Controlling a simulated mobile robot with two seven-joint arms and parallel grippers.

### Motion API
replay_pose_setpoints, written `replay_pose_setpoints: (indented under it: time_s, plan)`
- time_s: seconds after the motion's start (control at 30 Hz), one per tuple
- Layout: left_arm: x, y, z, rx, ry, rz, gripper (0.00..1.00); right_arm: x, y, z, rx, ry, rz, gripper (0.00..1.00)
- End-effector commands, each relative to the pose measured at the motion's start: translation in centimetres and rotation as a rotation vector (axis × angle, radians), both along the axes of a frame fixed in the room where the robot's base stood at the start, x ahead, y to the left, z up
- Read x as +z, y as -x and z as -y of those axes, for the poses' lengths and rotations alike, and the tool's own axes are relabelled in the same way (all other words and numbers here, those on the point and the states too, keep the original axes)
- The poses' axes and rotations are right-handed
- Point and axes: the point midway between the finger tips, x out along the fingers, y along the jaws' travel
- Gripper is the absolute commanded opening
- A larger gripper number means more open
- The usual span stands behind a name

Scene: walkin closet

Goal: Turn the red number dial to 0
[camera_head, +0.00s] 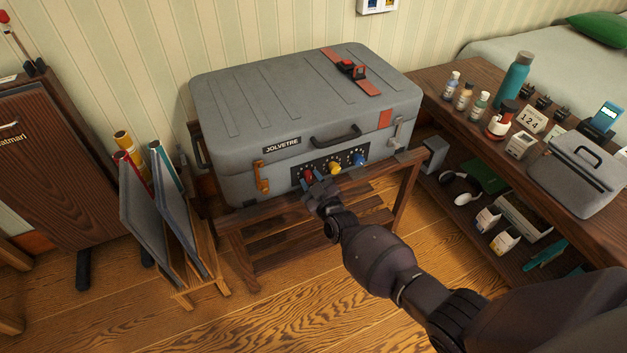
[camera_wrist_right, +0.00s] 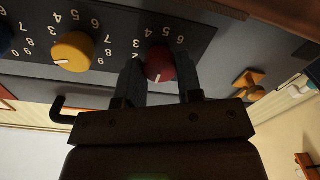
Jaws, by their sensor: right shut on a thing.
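The red number dial (camera_head: 308,173) is at the left of a row of three dials on the front of the grey suitcase (camera_head: 285,95). My right gripper (camera_head: 317,188) reaches the panel from the front. In the right wrist view, which is turned over, its two fingers (camera_wrist_right: 159,78) are shut on either side of the red dial (camera_wrist_right: 160,62). A short white mark shows on the dial's lower part there. Several digits show around its upper side; those by the fingers are hidden, so I cannot tell its reading. My left gripper is not in view.
The yellow dial (camera_head: 334,167) and the blue dial (camera_head: 359,159) sit right of the red one. An orange latch (camera_head: 262,178) is to its left. The suitcase rests on a wooden rack (camera_head: 255,228). A bench at right holds bottles and a card reading 124 (camera_head: 530,119).

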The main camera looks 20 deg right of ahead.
Motion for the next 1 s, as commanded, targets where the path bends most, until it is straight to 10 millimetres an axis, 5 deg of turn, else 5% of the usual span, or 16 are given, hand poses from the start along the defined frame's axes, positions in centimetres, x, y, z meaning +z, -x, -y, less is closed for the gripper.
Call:
replay_pose_setpoints:
  time_s: [0.63,0.67,0.8,1.0]
  plan:
    - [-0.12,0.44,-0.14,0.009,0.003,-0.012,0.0,-0.18,0.08,0.0,0.0,0.059,-0.001,0.1]
    - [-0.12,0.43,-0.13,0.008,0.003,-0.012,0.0,-0.17,0.08,-0.01,0.0,0.059,-0.001,0.38]
    - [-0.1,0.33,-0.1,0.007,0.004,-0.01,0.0,-0.14,0.06,-0.01,0.0,0.058,0.0,0.59]
    - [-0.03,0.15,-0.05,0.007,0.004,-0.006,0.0,-0.07,0.03,0.0,0.0,0.058,0.001,0.59]
